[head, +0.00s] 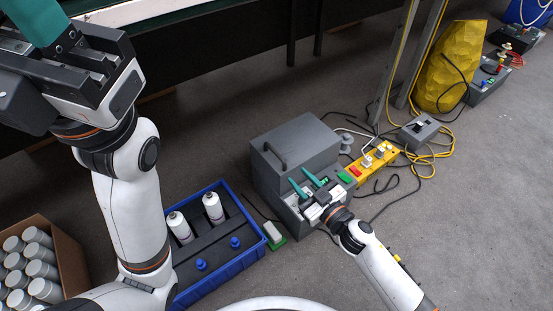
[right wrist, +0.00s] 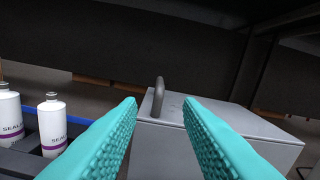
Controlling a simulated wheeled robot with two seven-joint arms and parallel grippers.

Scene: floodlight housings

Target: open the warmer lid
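The warmer is a grey box (head: 262,178) with a flat grey lid (head: 305,138), which looks shut. A dark bar handle (head: 275,158) stands on the lid's left front part. My right gripper (head: 297,175) is open, its teal fingers pointing at the warmer from the front right. In the right wrist view the handle (right wrist: 158,97) shows between the two fingertips (right wrist: 160,102), beyond them, and nothing is gripped. The lid (right wrist: 235,122) spreads behind and right of it. My left gripper (head: 85,70) is high at the upper left; its fingers are partly cut off by the frame.
A blue crate (head: 243,262) with white bottles stands left of the warmer. A cardboard box (head: 75,262) of cylinders is at lower left. A yellow power strip (head: 372,163), cables and a small grey box (head: 418,131) lie to the right. A dark bench runs behind.

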